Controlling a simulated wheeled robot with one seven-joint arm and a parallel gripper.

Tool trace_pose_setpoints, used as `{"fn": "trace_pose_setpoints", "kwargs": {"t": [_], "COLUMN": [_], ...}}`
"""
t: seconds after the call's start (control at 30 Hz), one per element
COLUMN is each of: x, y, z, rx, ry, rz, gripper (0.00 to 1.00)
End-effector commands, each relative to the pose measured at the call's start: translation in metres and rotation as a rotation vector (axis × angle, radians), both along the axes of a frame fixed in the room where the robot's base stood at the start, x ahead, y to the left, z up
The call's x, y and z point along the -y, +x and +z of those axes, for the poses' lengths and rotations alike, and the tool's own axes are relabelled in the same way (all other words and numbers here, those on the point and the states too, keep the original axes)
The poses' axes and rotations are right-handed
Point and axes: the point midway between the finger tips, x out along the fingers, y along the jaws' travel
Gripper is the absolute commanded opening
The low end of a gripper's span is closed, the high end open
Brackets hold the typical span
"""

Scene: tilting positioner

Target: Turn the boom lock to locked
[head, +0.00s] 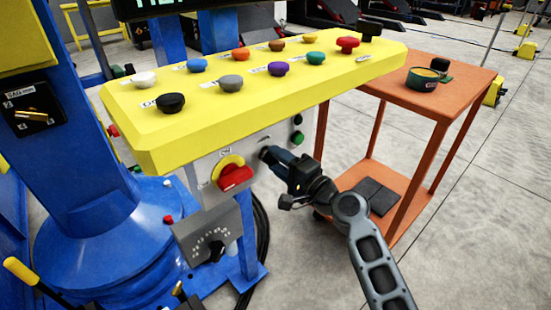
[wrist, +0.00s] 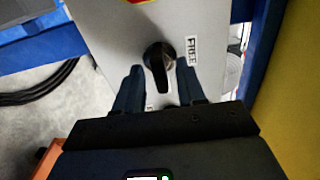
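A black rotary knob (wrist: 158,60), which looks like the boom lock, sits on a light grey panel face in the wrist view. Its handle lies roughly up and down in that picture. A FREE label (wrist: 192,50) is at its right; another label below it is mostly hidden by my gripper. My gripper (wrist: 160,70) is open, one finger on each side of the knob's lower part, with gaps visible; I cannot tell the depth between them. In the head view my gripper (head: 268,154) reaches the panel's side under the yellow console, and the knob there is largely hidden.
The yellow console (head: 250,80) with several coloured knobs overhangs the panel. An orange cart (head: 440,95) stands at the right.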

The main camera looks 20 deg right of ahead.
Motion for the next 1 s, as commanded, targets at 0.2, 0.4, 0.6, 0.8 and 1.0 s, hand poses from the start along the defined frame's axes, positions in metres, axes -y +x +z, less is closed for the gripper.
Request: {"fn": "trace_pose_setpoints", "kwargs": {"t": [0.2, 0.4, 0.6, 0.8, 1.0], "x": [0.012, 0.019, 0.021, 0.020, 0.020], "y": [-0.036, -0.057, -0.061, -0.061, -0.062], "z": [-0.001, -0.001, 0.000, 0.000, -0.001], "rx": [-0.001, -0.001, -0.001, -0.001, -0.002], "ry": [0.000, 0.001, 0.000, 0.000, -0.002], "rz": [-0.002, -0.001, -0.001, -0.001, -0.001], "gripper": [0.39, 0.39, 0.39, 0.39, 0.39]}}
